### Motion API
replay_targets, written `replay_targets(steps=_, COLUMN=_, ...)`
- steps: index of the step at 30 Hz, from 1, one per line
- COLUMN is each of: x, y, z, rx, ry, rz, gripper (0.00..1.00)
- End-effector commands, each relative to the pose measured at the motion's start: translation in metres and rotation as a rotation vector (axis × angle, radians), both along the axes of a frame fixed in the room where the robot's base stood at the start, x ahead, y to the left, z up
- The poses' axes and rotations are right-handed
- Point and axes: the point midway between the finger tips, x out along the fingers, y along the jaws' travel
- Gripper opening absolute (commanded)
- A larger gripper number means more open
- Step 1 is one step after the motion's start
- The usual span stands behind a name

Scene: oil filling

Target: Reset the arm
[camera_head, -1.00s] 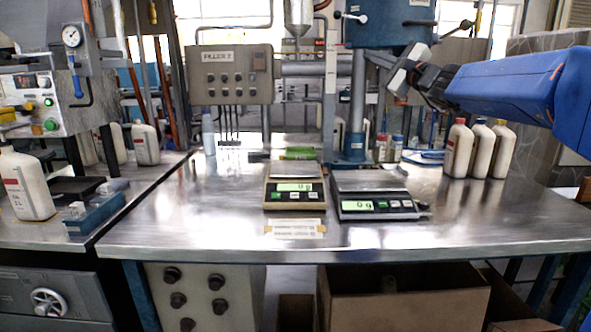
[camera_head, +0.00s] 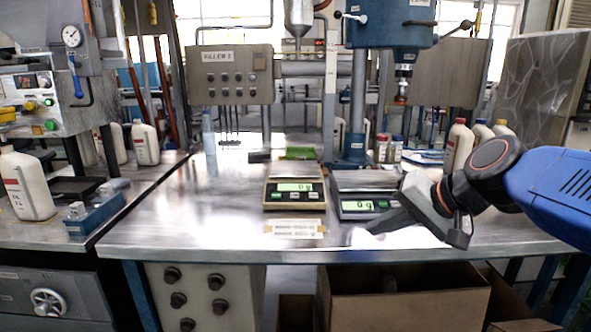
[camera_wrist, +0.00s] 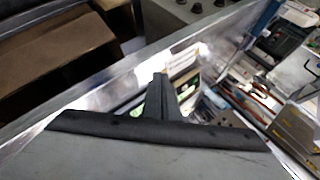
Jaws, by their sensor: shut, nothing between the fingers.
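My gripper (camera_head: 376,225) is in front of the right scale in the head view, over the front right part of the steel table (camera_head: 200,232). Its fingers are together and hold nothing. They point left and a little down, and they cover part of the right scale. In the wrist view the closed fingers (camera_wrist: 158,85) stand up from the dark crossbar at the middle, with the table's bright edge behind them. The blue arm comes in from the right.
The left scale (camera_head: 295,194) and the right scale (camera_head: 350,207) stand mid-table. White jugs (camera_head: 459,147) stand behind my wrist. The filler column (camera_head: 357,105) rises behind the scales. Open cardboard boxes (camera_head: 400,308) sit below the table. The left part of the table is clear.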

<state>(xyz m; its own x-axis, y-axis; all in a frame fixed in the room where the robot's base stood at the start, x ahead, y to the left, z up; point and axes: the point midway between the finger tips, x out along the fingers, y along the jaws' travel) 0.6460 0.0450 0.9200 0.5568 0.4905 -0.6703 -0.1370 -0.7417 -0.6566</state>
Motion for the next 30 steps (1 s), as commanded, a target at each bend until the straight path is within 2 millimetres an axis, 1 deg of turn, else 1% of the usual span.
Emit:
replay_targets(steps=1, x=-0.022, y=-0.009, z=-0.021, rx=-0.078, ry=0.012, rz=0.024, gripper=0.00)
replay_targets(steps=2, x=-0.034, y=-0.015, z=-0.034, rx=-0.127, ry=0.021, rz=0.038, gripper=0.00)
replay_targets(steps=3, x=-0.049, y=-0.024, z=-0.050, rx=-0.193, ry=0.031, rz=0.057, gripper=0.00)
replay_targets(steps=5, x=-0.071, y=-0.038, z=-0.074, rx=-0.291, ry=0.049, rz=0.086, gripper=0.00)
replay_targets(steps=6, x=-0.086, y=-0.048, z=-0.088, rx=-0.353, ry=0.060, rz=0.103, gripper=0.00)
replay_targets(steps=9, x=-0.115, y=-0.073, z=-0.119, rx=-0.494, ry=0.086, rz=0.142, gripper=0.00)
replay_targets(steps=12, x=-0.137, y=-0.094, z=-0.140, rx=-0.604, ry=0.105, rz=0.172, gripper=0.00)
replay_targets(steps=15, x=-0.150, y=-0.107, z=-0.152, rx=-0.673, ry=0.117, rz=0.191, gripper=0.00)
replay_targets(steps=18, x=-0.156, y=-0.114, z=-0.158, rx=-0.707, ry=0.123, rz=0.199, gripper=0.00)
replay_targets(steps=30, x=-0.156, y=-0.115, z=-0.158, rx=-0.712, ry=0.124, rz=0.200, gripper=0.00)
